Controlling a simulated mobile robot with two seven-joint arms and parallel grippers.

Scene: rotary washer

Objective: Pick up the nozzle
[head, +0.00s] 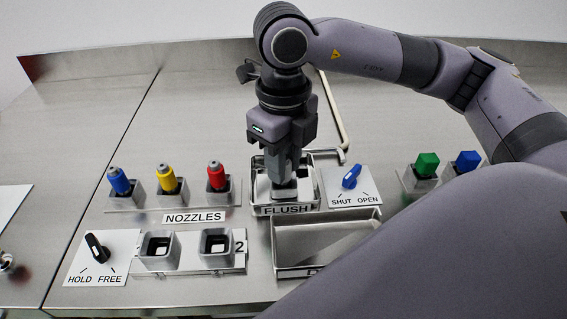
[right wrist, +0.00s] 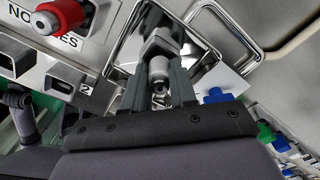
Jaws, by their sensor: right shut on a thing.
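My right gripper (head: 284,180) points down into the flush tray (head: 257,168). In the right wrist view, its fingers (right wrist: 160,92) are shut on a grey metal cylinder (right wrist: 159,68), which I take to be the nozzle. A grey square block (right wrist: 160,42) is at the cylinder's far end, inside the tray. Whether the two are joined or only touching cannot be told. In the head view the fingers mostly hide the cylinder. Blue (head: 119,181), yellow (head: 167,179) and red (head: 216,175) nozzles stand upright in square holders at the left. My left gripper is not in view.
Two empty square sockets (head: 158,250) are in front of the nozzle row. The hold/free knob (head: 97,246) is at the left. The shut/open knob (head: 351,177) and a bent pipe (head: 335,115) are close to my right gripper. Green (head: 427,164) and blue (head: 467,161) pieces stand at the right.

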